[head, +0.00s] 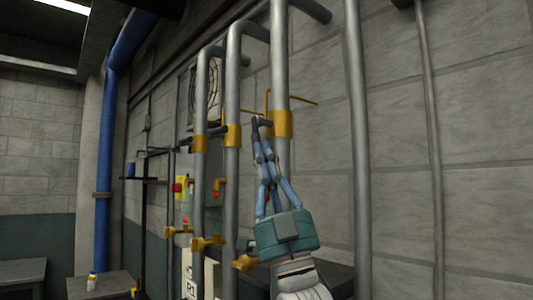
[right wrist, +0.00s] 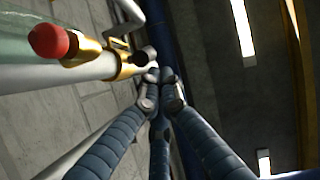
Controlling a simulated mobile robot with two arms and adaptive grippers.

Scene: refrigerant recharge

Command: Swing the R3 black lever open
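The third grey pipe (head: 281,60) carries a yellow valve fitting (head: 283,124) with a thin yellow bar. A short black lever (head: 265,121) sticks out left from this fitting. My right gripper (head: 260,128) reaches up from below, its blue fingers drawn together and their tips at the lever. In the right wrist view the fingertips (right wrist: 160,76) meet just beside a dark round stub end (right wrist: 147,55) on a brass-coloured fitting (right wrist: 133,66). No part of the lever shows between the fingers. Whether they touch it is unclear. My left gripper is out of view.
Two more grey pipes with yellow fittings (head: 199,144) (head: 232,136) stand left of the third. Yellow taps (head: 208,243) sit lower down. Another bare pipe (head: 357,130) stands to the right. A red-tipped part (right wrist: 49,41) shows in the right wrist view.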

